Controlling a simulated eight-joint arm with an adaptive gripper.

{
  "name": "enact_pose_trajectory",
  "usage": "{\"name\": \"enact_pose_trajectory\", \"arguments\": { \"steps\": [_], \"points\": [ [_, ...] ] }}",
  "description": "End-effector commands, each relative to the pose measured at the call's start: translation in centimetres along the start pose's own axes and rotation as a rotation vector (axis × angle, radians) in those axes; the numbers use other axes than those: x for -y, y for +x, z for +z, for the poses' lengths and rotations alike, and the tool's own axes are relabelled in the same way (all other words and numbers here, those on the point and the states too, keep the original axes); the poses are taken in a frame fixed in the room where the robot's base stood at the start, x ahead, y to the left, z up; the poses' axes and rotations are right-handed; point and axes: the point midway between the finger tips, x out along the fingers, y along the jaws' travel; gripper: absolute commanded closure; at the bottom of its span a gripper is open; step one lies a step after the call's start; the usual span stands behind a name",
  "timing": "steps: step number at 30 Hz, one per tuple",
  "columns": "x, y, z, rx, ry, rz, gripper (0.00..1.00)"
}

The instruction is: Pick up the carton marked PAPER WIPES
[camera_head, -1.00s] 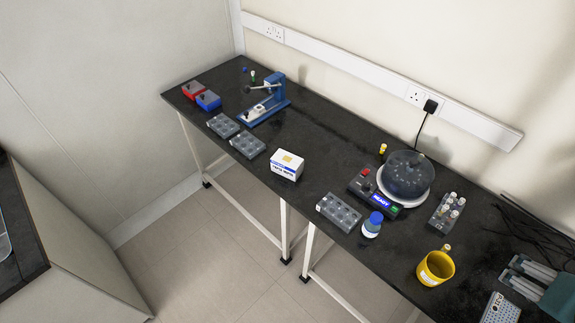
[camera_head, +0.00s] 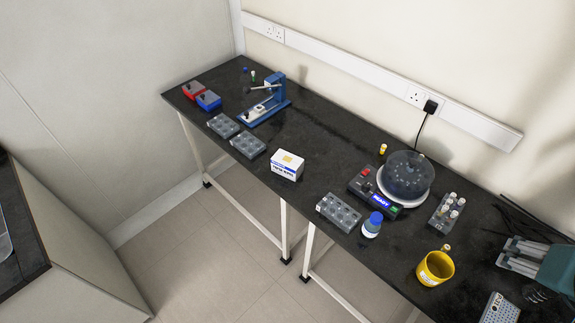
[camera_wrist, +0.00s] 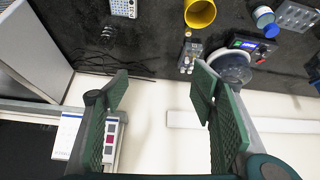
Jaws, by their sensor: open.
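The carton is not visible in the wrist view.
Between gripper and carton stand a yellow mug (camera_head: 435,268), a blue-capped bottle (camera_head: 372,226), a round-lidded machine (camera_head: 404,178), a grey rack (camera_head: 338,212) and a vial rack (camera_head: 446,209). Grey racks (camera_head: 248,144) lie left of the carton. The bench behind the carton is clear.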

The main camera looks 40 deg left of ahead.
Motion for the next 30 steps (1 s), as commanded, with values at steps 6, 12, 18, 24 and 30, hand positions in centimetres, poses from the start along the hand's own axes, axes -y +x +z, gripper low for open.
{"name": "enact_pose_trajectory", "arguments": {
  "steps": [6,12,18,24,30],
  "points": [
    [2.9,0.6,-3.2,0.035,-0.106,-0.038,0.43],
    [5.7,1.4,-5.9,0.067,-0.201,-0.071,0.43],
    [8.9,2.4,-8.2,0.098,-0.299,-0.104,0.43],
    [12.4,3.5,-10.3,0.128,-0.396,-0.136,0.43],
    [16.3,4.8,-12.0,0.156,-0.495,-0.169,0.43]
  ]
}}
